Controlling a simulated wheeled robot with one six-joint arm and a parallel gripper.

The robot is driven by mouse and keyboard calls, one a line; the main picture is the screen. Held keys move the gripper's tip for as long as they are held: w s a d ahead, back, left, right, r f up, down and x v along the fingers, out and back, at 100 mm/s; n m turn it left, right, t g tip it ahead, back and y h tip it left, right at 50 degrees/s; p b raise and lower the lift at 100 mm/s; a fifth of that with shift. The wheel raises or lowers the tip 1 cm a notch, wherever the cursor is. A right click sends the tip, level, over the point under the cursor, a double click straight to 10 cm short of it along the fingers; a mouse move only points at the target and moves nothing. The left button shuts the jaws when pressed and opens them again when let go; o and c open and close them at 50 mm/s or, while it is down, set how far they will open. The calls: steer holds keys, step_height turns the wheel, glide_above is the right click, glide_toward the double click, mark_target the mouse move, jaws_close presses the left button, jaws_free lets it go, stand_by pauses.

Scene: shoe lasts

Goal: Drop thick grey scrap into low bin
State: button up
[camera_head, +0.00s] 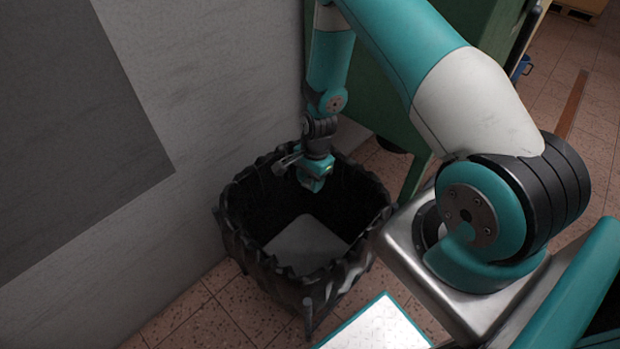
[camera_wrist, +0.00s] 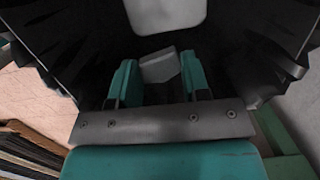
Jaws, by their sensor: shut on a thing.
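The low bin (camera_head: 232,228) is dark, with a wavy black liner over its rim, and stands on the floor against the grey wall. A pale grey patch shows on its bottom. In the wrist view the bin's black liner (camera_wrist: 275,62) surrounds the jaws. My gripper (camera_wrist: 160,82) points down into the bin and is shut on the thick grey scrap (camera_wrist: 159,66), a small grey block between the teal fingers. In the head view my gripper (camera_head: 313,182) is inside the rim, and the scrap is hidden there.
A grey wall (camera_head: 190,110) stands close to the bin on the left. A green cabinet or frame (camera_head: 425,75) stands behind it to the right. A flat white panel with a teal edge (camera_head: 375,328) is in front. Stacked sheets (camera_wrist: 30,150) show at lower left in the wrist view.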

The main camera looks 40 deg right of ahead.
mark_target(310, 186)
step_height(310, 186, down, 3)
steer(key=shift+f+b, duration=0.15)
steer(key=shift+b, duration=0.8)
steer(key=o, duration=1)
steer(key=d+r, duration=0.1)
steer(key=r, duration=0.4)
steer(key=r+p, duration=0.1)
steer(key=r, duration=0.5)
steer(key=d+r+p, duration=0.1)
steer(key=r, duration=0.5)
steer(key=shift+w+d+r, duration=0.2)
steer(key=shift+d, duration=0.1)
